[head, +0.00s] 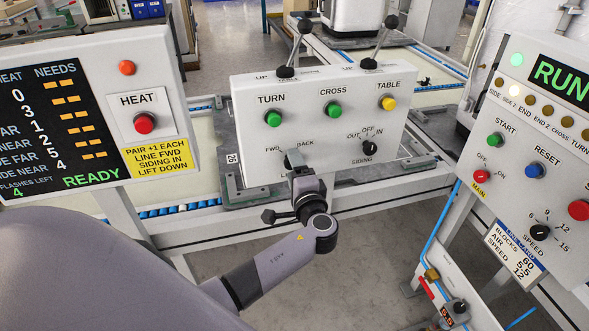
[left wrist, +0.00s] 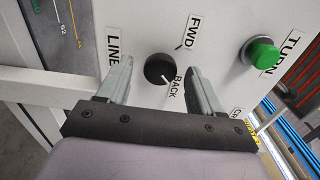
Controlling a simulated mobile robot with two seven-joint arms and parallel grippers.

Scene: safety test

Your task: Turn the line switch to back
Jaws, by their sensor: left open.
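The line switch is a round black knob (left wrist: 159,70) on the white panel (head: 240,100), beside the LINE label, with FWD and BACK labels around it. A pale pointer mark on the knob appears to face the BACK label. My left gripper (head: 294,158) is at the lower part of the panel and hides the knob in the head view. In the left wrist view my left gripper (left wrist: 160,67) is open, one finger on each side of the knob. A gap shows between fingers and knob. My right gripper is not in view.
The panel also carries a green TURN button (head: 273,118), a green CROSS button (head: 334,111), a yellow TABLE button (head: 388,102) and a black SIDING knob (head: 370,148). Two levers rise from its top. A heat panel (head: 60,90) stands left, a RUN panel (head: 540,160) right.

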